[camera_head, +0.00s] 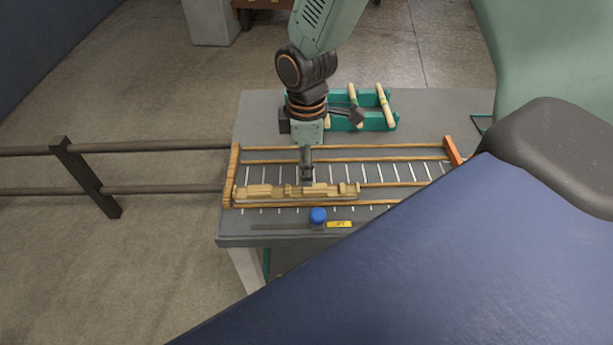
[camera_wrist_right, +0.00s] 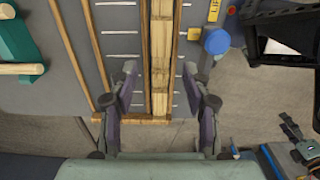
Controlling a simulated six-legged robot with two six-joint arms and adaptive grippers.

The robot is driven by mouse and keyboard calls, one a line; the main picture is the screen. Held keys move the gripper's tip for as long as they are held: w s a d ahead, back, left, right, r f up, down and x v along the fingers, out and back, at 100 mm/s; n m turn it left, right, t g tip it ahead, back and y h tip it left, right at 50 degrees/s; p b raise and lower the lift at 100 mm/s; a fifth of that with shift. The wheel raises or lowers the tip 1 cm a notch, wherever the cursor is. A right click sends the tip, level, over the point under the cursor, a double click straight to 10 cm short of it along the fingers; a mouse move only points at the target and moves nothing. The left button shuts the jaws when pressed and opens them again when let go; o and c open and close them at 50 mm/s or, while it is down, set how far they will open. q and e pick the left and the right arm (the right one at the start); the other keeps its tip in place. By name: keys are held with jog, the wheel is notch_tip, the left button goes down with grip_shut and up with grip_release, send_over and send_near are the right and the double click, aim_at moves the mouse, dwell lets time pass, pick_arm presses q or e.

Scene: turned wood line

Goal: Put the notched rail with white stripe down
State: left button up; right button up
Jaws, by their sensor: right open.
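The notched rail (camera_head: 270,191) is a long pale wooden bar with stepped notches. It lies flat along the front of the slatted rack on the grey table, near the rack's left end. I cannot make out a white stripe on it. My right gripper (camera_head: 307,181) points down at the rail's middle. In the right wrist view my right gripper (camera_wrist_right: 163,82) is open, with one finger on each side of the rail (camera_wrist_right: 161,50); the fingers look apart from it. My left gripper is not in view.
The rack has brown wooden strips (camera_head: 390,149) and end stops. A blue knob (camera_head: 318,215) and a yellow label (camera_head: 340,224) sit at the table's front. Behind the rack, a teal holder (camera_head: 388,124) carries pale turned rods. A dark railing (camera_head: 90,180) stands left of the table.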

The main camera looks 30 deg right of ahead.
aim_at(307, 188)
notch_tip(307, 188, up, 6)
jog(key=shift+f, duration=0.2)
dwell(0.6)
